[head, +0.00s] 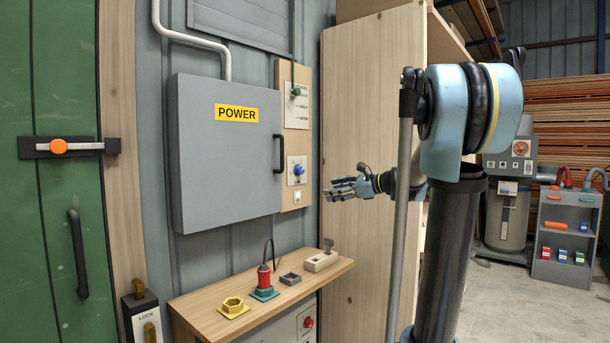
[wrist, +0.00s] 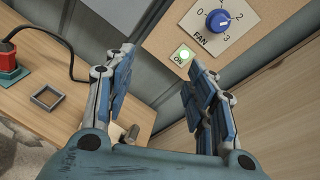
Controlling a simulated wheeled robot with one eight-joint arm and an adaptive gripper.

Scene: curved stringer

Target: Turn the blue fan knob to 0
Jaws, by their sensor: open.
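The blue fan knob (wrist: 217,22) sits on a pale square plate marked FAN (wrist: 205,39) near the top right of the wrist view. In the head view the knob (head: 298,169) is on the wooden panel (head: 295,130) right of the grey power box. My gripper (wrist: 160,62) is open and empty, its fingers apart and not touching the knob. In the head view my gripper (head: 342,189) is to the right of the knob.
A lit green ON button (wrist: 181,55) is just below the fan plate. The grey POWER box (head: 225,150) stands left of the panel. A wooden shelf (head: 265,290) below holds a red plug (head: 264,278) and several sockets. A tall wooden board (head: 365,110) is on the right.

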